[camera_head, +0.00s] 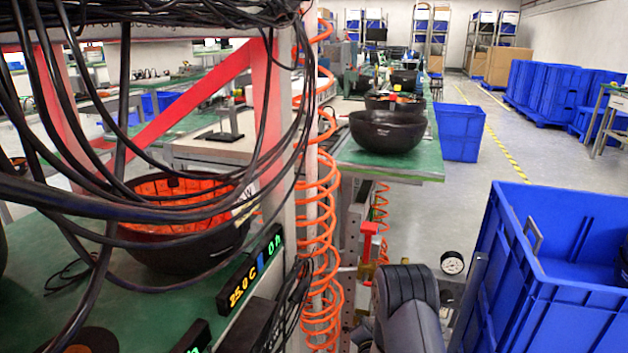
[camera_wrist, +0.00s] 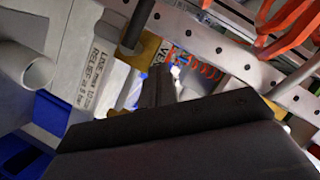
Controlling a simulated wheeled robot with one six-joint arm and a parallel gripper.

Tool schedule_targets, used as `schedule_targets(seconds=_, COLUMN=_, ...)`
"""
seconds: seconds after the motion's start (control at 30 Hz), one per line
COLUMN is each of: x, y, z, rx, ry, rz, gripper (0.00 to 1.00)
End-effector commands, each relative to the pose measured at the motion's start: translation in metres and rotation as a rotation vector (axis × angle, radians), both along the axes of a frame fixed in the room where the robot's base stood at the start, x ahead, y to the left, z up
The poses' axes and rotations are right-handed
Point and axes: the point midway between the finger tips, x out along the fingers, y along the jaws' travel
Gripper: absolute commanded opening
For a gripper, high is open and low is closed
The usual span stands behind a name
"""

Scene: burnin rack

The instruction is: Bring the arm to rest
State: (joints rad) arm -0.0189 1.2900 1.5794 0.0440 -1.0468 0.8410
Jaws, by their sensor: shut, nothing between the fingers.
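My gripper (camera_wrist: 160,84) shows in the wrist view as a dark body across the lower middle with narrow fingers pointing up. It is shut and empty. Close beyond it are a grey block (camera_wrist: 98,62) with printed lettering, a yellow part (camera_wrist: 146,50) and a perforated metal rail (camera_wrist: 225,48). I cannot tell whether it touches any of them. In the head view, a dark grey link of my arm stands at the bottom, right of the orange coiled hose (camera_head: 318,200). The gripper itself is hidden there.
Black cables hang over a green bench at left with a black bowl (camera_head: 190,240) and a lit display (camera_head: 250,272). A pressure gauge (camera_head: 452,263) is near my arm. A large blue crate (camera_head: 520,290) stands at right. Open floor (camera_head: 440,215) lies behind.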

Motion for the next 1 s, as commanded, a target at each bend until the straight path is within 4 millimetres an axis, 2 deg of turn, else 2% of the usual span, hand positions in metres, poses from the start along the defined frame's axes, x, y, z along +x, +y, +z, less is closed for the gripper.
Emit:
schedule_targets(seconds=0.47, x=-0.007, y=-0.014, z=-0.005, rx=0.331, ry=-0.109, rz=0.068, gripper=0.00)
schedule_targets(seconds=0.97, x=-0.029, y=-0.020, z=-0.010, rx=0.735, ry=-0.150, rz=0.188, gripper=0.00)
schedule_targets(seconds=1.0, x=-0.032, y=-0.026, z=-0.008, rx=0.748, ry=-0.150, rz=0.188, gripper=0.00)
